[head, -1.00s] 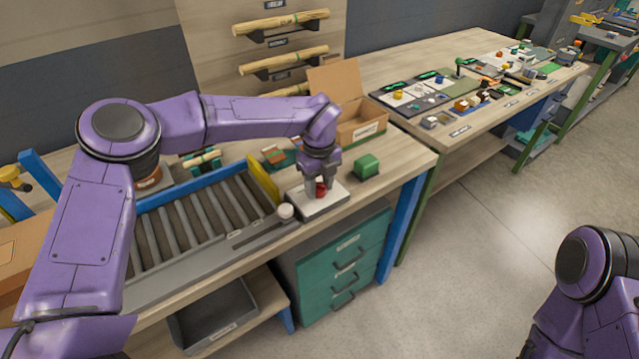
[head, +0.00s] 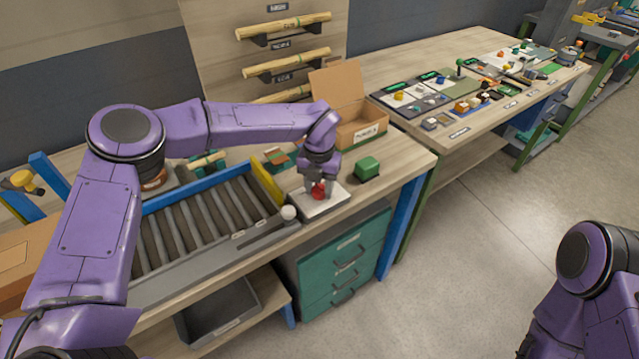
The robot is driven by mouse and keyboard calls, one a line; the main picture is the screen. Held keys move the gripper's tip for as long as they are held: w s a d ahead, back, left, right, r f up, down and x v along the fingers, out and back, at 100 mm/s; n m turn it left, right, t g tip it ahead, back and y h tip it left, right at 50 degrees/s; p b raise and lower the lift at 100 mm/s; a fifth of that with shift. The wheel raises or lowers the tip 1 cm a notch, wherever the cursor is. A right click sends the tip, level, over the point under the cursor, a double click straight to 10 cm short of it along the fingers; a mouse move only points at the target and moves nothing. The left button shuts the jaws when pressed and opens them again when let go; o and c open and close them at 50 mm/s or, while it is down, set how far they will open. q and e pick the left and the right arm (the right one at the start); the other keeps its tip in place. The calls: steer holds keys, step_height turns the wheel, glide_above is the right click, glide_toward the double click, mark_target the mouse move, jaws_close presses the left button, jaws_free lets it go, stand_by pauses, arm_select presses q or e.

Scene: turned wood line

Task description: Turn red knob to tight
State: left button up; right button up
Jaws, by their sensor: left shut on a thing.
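The red knob (head: 318,190) sits on a pale square plate (head: 325,208) near the front right corner of the near bench. My left gripper (head: 319,187) points down from above and is shut on the red knob. Its fingers cover part of the knob, and no tight mark can be read at this size. Of my right arm only purple links show at the lower right edge; its gripper is out of view.
A green block (head: 367,168) stands right of the plate. An open cardboard box (head: 362,132) is behind. A roller tray (head: 200,222) with a white ball-ended lever (head: 288,212) lies to the left. Teal drawers (head: 345,262) are below.

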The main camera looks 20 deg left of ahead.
mark_target(319, 187)
arm_select(q)
steer(key=m+p, duration=0.1)
steer(key=m, duration=0.3)
steer(key=shift+a, duration=0.1)
steer(key=shift+f+m+p, duration=0.15)
steer(key=shift+m+p, duration=0.35)
steer(key=shift+m, duration=0.7)
steer(key=o, duration=1.1)
steer(key=shift+c, duration=0.2)
steer(key=shift+w, duration=0.1)
step_height(319, 187, up, 10)
steer(key=b, duration=0.2)
steer(key=shift+r, duration=0.25)
